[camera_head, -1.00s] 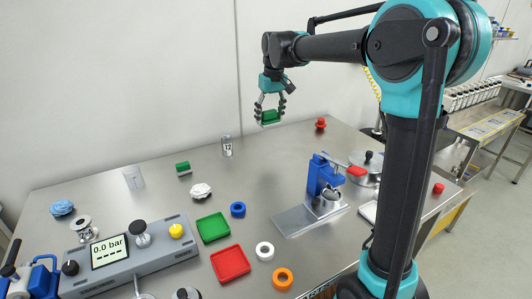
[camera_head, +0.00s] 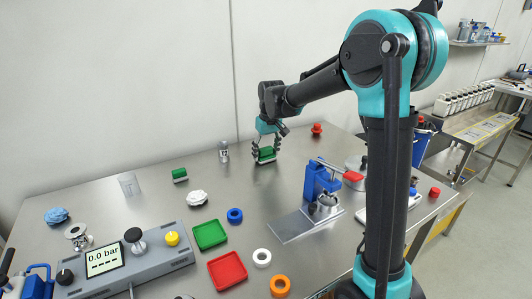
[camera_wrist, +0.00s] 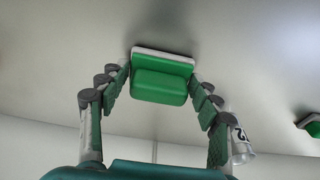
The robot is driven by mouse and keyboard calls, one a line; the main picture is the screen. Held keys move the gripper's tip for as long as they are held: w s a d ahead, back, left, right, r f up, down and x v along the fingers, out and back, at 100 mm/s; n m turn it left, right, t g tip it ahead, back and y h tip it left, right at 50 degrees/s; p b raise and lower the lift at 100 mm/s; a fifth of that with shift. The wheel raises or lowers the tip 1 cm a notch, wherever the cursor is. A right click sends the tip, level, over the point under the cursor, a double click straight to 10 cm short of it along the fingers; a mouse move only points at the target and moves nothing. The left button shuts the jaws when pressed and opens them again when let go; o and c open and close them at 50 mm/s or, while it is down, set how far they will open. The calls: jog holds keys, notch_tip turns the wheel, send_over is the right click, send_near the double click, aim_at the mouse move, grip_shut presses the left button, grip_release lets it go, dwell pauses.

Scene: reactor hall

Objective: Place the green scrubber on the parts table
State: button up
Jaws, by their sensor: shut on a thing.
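The green scrubber (camera_head: 266,153), a green block with a pale base, is between the fingers of my gripper (camera_head: 267,157) at the back of the steel table (camera_head: 290,170). My gripper is shut on it. In the wrist view the scrubber (camera_wrist: 160,82) sits between the two fingertips (camera_wrist: 161,88), its pale edge away from the palm. It is low over the table top; I cannot tell whether it touches. A second green block with a pale base (camera_head: 180,174) stands on the table further left, and also shows in the wrist view (camera_wrist: 311,125).
A labelled small cylinder (camera_head: 224,152) stands left of my gripper, and a red knob-like piece (camera_head: 316,129) to its right. A blue press (camera_head: 320,185), green tray (camera_head: 210,234) and red tray (camera_head: 227,270) are nearer. The table around the scrubber is clear.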

aim_at(268, 158)
jog(key=o, duration=1.2)
jog(key=shift+f, duration=0.1)
jog(key=shift+c, duration=0.2)
notch_tip(268, 158, up, 12)
jog(key=s+d, duration=0.1)
jog(key=shift+s, duration=0.2)
